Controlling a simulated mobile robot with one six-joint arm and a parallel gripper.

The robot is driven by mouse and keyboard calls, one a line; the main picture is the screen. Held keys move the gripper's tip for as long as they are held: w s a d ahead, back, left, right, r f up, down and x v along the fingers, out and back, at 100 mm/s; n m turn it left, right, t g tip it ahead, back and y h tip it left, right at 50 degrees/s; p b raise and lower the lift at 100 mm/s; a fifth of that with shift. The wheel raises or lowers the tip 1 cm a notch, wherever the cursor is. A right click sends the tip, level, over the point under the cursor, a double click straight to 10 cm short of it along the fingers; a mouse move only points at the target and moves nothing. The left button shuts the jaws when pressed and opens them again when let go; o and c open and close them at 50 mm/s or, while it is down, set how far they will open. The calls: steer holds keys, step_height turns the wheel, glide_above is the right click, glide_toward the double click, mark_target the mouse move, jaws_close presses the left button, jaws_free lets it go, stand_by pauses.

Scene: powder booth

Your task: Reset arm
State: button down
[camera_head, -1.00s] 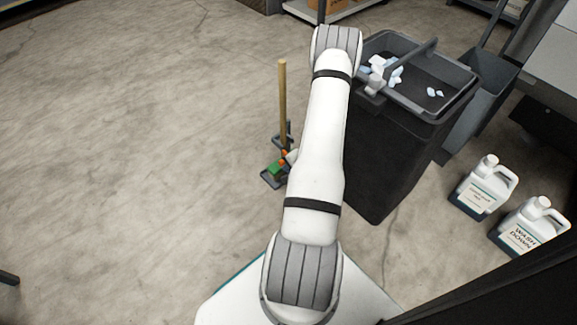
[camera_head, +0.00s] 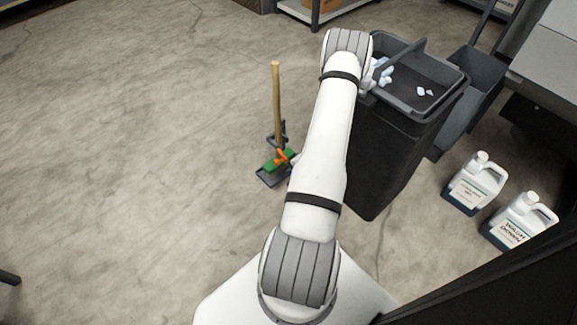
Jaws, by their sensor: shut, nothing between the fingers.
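My white arm (camera_head: 322,150) with grey joint covers rises from the bottom of the head view to a bent joint (camera_head: 347,45) near the top. The part beyond that joint is hidden behind the arm. My gripper cannot be made out in the head view, so its place relative to things nearby does not show. The upper arm passes in front of the left side of a black bin.
The open black bin (camera_head: 385,165) holds several pale scraps. A dustpan (camera_head: 268,180) with a wooden handle and a green and orange item stands left of my arm. Two white jugs (camera_head: 476,185) (camera_head: 520,220) stand at right. The floor at left is clear.

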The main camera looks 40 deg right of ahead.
steer(key=p+v, duration=0.3)
steer(key=v, duration=0.7)
steer(key=shift+a, duration=0.5)
steer(key=shift+w+r, duration=0.1)
steer(key=shift+w, duration=0.05)
